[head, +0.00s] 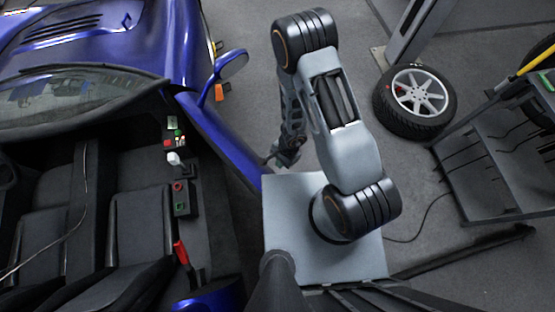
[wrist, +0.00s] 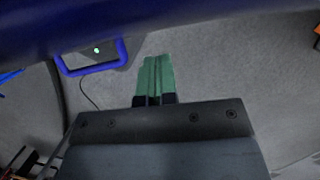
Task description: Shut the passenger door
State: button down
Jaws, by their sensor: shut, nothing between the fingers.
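The blue passenger door (head: 222,138) stands open in the head view, angled out from the car's side, with the mirror (head: 232,66) near its front end. My gripper (head: 273,161) hangs below the arm just to the right of the door's outer face, near its free end. I cannot tell whether it touches the door. In the wrist view its green fingers (wrist: 155,78) are together with nothing between them. A blue curved surface (wrist: 150,18), probably the door, crosses the top of the wrist view beyond the fingertips.
The car's seats (head: 140,225) and console lie to the left of the door. A loose wheel (head: 416,98) lies on the floor at right, beside a dark rack (head: 490,165). A blue-framed device (wrist: 92,58) with a green light shows in the wrist view.

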jog(key=shift+s+a+f, duration=0.2)
jog(key=shift+s+a, duration=0.45)
jog(key=shift+a, duration=0.05)
